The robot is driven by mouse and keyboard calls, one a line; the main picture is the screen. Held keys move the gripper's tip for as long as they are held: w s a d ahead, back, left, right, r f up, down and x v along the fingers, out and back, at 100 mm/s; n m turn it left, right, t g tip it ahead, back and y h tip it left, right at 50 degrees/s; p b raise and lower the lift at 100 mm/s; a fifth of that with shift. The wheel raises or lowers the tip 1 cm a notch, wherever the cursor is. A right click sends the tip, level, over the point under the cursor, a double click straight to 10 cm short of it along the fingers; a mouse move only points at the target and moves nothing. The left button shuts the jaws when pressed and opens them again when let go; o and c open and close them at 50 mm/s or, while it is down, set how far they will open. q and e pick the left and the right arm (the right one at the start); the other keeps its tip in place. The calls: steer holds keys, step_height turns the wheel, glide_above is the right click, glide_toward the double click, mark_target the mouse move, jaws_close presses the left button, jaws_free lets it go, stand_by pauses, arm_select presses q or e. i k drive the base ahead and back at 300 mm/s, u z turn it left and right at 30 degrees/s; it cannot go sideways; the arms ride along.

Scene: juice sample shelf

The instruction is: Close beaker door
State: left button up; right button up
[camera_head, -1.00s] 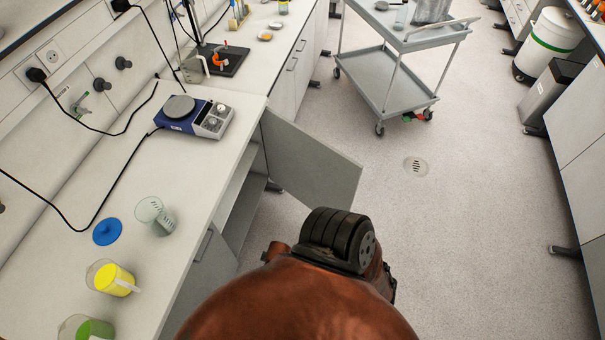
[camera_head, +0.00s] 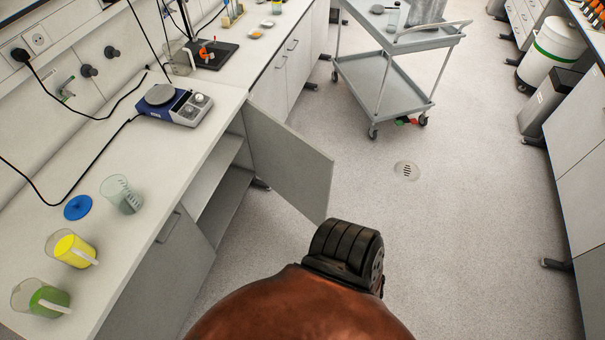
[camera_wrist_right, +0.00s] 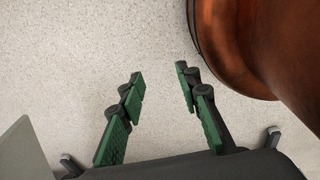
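The cabinet door (camera_head: 288,160) under the bench is a flat grey panel. It stands swung open into the aisle, showing the cabinet's shelves (camera_head: 215,180). In the head view an orange-brown arm part of mine rises from the bottom, with its dark joint just below the door's near lower corner; contact cannot be told. My right gripper (camera_wrist_right: 159,76) is open and empty in the right wrist view, with green-padded fingers apart above the speckled floor. A grey panel edge (camera_wrist_right: 22,152) shows at that view's lower left. My left gripper is not in view.
Several beakers, including a yellow-filled one (camera_head: 74,250) and a green-filled one (camera_head: 42,298), stand on the bench left. A blue hotplate stirrer (camera_head: 175,104) sits farther back. A grey trolley (camera_head: 385,85) stands beyond the door; the floor (camera_head: 460,230) right is clear.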

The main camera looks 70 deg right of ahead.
mark_target(300, 172)
steer(key=k, duration=0.4)
steer(key=z, duration=3.35)
steer(key=i, duration=3.25)
steer(key=u, duration=3.55)
steer(key=i, duration=0.55)
steer(key=z, duration=0.05)
